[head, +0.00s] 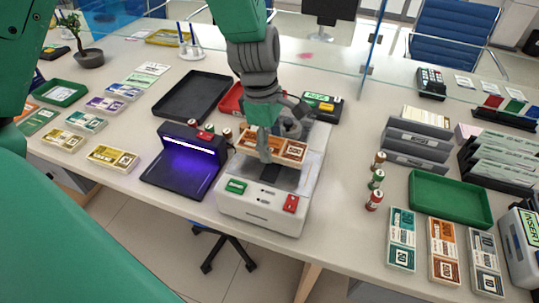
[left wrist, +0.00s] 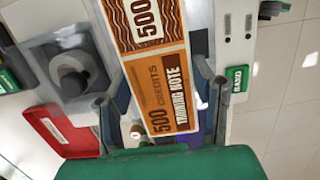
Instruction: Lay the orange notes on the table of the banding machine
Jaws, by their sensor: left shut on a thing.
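My left gripper (head: 270,148) is shut on a stack of orange notes (head: 291,150) marked 500. It holds the stack over the white banding machine (head: 258,211), above its dark table (head: 288,178); I cannot tell whether the notes touch it. In the left wrist view, the orange notes (left wrist: 176,91) run lengthwise between the two fingers of the left gripper (left wrist: 160,98). The machine's green button (head: 236,187) and red button (head: 290,204) are at its front; the green one also shows in the left wrist view (left wrist: 238,78). My right gripper is not in view.
A purple-lit black device (head: 186,166) stands left of the machine, with small rolls beside it. Behind are a black tray (head: 192,96) and a red tray (head: 231,100). To the right stand several small rolls (head: 375,181), a green tray (head: 450,200) and note stacks (head: 443,252).

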